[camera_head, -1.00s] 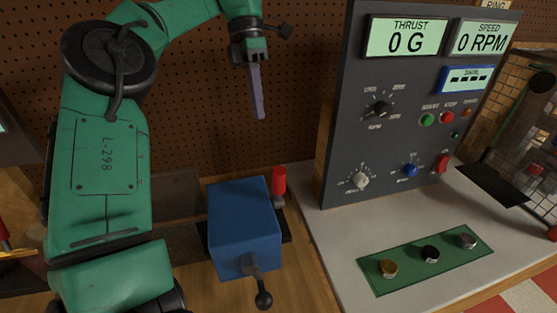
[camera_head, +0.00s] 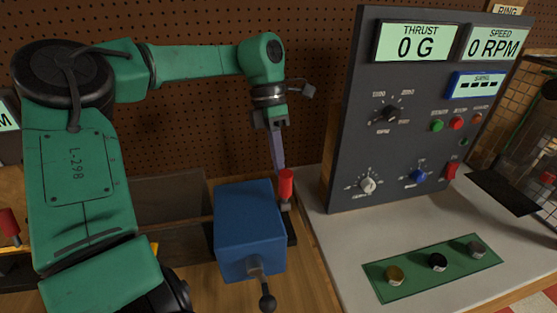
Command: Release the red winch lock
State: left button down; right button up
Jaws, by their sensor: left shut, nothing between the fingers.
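The red winch lock (camera_head: 286,186) is a small red upright cylinder on a grey base. It stands at the right side of the blue winch box (camera_head: 247,226), which has a dark crank with a round black knob (camera_head: 267,302) at its front. My left gripper (camera_head: 278,168) points down just above and behind the red lock, its shut fingers empty. The fingertips appear at or very near the top of the lock; I cannot tell whether they touch. The lock hides the lowest part of the fingers. My right gripper is not in view.
A dark control panel (camera_head: 340,130) with displays and knobs stands close on the right. Before it, a green plate (camera_head: 410,284) with several knobs lies on the grey bench top. A perforated brown board (camera_head: 190,120) is behind. Another red cylinder (camera_head: 9,223) shows at far left.

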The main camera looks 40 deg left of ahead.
aim_at(282, 171)
pick_arm(q)
jog(key=shift+w+f, duration=0.1)
jog(key=shift+t+y, duration=0.3)
jog(key=shift+y, duration=0.3)
jog(key=s+d, duration=0.1)
jog(key=s+d+b, duration=0.1)
jog(key=d, duration=0.1)
jog(key=shift+s+d+b, duration=0.3)
jog(key=shift+s, duration=0.05)
jog(key=shift+w+a, duration=0.1)
jog(key=shift+a, duration=0.1)
jog(key=shift+d, duration=0.1)
jog(key=s+p+v, duration=0.1)
jog(key=v, duration=1.4)
jog(key=shift+w, duration=0.45)
jog(key=shift+f, duration=0.1)
